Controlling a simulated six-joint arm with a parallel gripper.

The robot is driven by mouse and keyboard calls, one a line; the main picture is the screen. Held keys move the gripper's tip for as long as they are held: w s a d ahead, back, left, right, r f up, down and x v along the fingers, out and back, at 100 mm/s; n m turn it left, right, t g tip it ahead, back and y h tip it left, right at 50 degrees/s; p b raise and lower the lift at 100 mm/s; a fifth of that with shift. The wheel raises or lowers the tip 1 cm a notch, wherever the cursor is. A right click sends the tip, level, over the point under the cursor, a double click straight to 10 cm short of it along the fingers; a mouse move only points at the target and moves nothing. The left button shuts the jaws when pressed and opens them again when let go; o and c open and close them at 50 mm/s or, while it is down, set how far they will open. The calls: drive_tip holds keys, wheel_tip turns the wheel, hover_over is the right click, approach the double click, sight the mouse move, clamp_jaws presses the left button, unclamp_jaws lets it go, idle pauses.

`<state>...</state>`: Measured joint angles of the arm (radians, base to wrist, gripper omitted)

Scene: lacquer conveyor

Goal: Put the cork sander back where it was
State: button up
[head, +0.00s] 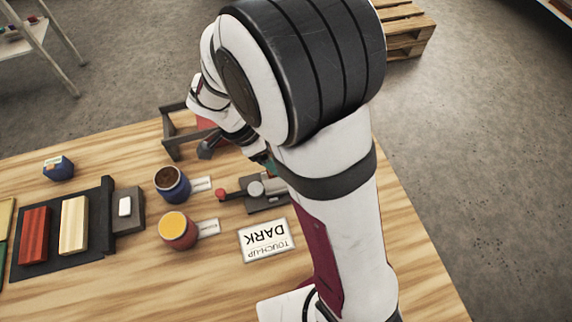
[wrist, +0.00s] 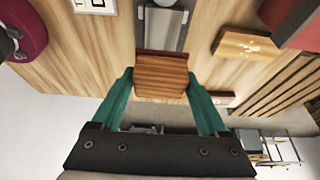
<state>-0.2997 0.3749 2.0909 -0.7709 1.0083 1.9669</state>
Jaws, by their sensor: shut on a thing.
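A brown, grained block with a dark red edge, which looks like the cork sander (wrist: 162,76), sits between the teal fingers of my gripper (wrist: 162,88) in the wrist view. My gripper is shut on it. In the head view my arm covers most of the gripper. Only a bit of a teal finger shows beside the arm, and the block cannot be made out there. In the wrist view the block's far edge is in front of a grey metal fixture (wrist: 162,30). I cannot tell whether the block touches the table.
In the head view a dark frame (head: 172,140) stands at the table's back edge. A red-knobbed fixture (head: 255,190), a blue cup (head: 176,190), a red cup (head: 180,235) and a "TOUCH-UP DARK" sign (head: 265,240) are near my arm. A black tray (head: 98,205) carries red and cream blocks.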

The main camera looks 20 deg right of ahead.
drive_tip(key=s+d+f, duration=0.1)
drive_tip(key=s+d, duration=0.4)
drive_tip(key=d, duration=0.8)
drive_tip(key=s+d, duration=0.5)
drive_tip(key=d, duration=0.8)
drive_tip(key=w+a+f, duration=0.1)
drive_tip(key=w+f, duration=0.1)
drive_tip(key=w, duration=0.1)
drive_tip(key=w+a+f, duration=0.2)
drive_tip(key=w, duration=0.1)
drive_tip(key=w+a+f, duration=0.1)
drive_tip(key=w+f, duration=0.1)
drive_tip(key=w, duration=0.1)
drive_tip(key=shift+a+f, duration=0.1)
drive_tip(key=shift+a, duration=0.15)
drive_tip(key=f, duration=0.4)
drive_tip(key=shift+w+a+f, duration=0.1)
drive_tip(key=shift+w+f, duration=0.05)
drive_tip(key=shift+w, duration=0.05)
drive_tip(key=shift+f, duration=0.1)
drive_tip(key=o, duration=1.3)
drive_tip(key=shift+o, duration=0.2)
